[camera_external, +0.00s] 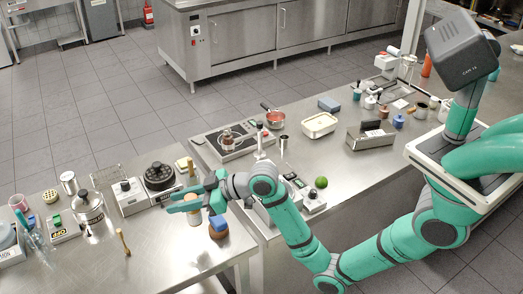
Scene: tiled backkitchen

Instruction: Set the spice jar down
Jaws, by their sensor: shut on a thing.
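My gripper (180,203) is over the right end of the left steel table, its fingers pointing left.
A blue-and-brown item (218,231) stands just right of the gripper. A wooden-handled brush (124,243) stands in front. The front of the left table (160,268) is clear.

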